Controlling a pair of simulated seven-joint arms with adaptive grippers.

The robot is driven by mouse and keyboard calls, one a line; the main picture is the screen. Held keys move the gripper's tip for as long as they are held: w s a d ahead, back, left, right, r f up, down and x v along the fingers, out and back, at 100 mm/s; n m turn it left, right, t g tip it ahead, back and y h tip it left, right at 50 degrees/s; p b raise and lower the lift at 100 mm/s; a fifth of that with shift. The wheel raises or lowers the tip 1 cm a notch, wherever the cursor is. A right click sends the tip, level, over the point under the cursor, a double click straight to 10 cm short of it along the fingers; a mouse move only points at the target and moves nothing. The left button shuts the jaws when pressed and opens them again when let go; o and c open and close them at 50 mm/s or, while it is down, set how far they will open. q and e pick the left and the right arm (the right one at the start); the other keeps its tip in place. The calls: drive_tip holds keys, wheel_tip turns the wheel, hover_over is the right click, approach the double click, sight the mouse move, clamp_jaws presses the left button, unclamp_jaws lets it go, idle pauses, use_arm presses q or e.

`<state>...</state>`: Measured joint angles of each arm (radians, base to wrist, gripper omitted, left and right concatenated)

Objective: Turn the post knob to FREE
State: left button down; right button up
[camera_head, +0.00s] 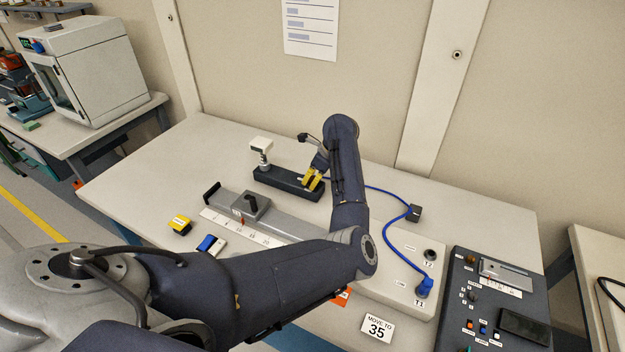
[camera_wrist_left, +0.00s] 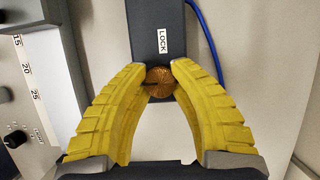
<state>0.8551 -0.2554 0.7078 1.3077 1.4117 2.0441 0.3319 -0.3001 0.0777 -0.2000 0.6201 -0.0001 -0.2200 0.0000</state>
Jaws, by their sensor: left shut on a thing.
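The post knob (camera_wrist_left: 159,82) is a round, ridged, copper-coloured knob at the end of a long dark block (camera_wrist_left: 158,14). A white LOCK label (camera_wrist_left: 163,41) is on the block just above the knob in the left wrist view. No FREE label is readable. My left gripper (camera_wrist_left: 159,74) has its yellow fingertips shut on the knob, one on each side. In the head view the left gripper (camera_head: 314,179) is at the right end of the dark block (camera_head: 275,181), and its fingers hide the knob. My right gripper is not in view.
A white-headed post (camera_head: 261,147) stands on the block's left part. In front lies a grey rail (camera_head: 266,224) with a scale and slider. A blue cable (camera_head: 388,228) runs right to a socket plate. A dark control panel (camera_head: 490,310) and a "MOVE TO 35" card (camera_head: 377,328) are nearer.

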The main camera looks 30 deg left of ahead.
use_arm(q)
drive_tip(key=shift+a, duration=0.15)
drive_tip(key=c, duration=1)
unclamp_jaws()
drive_tip(key=v, duration=1.2)
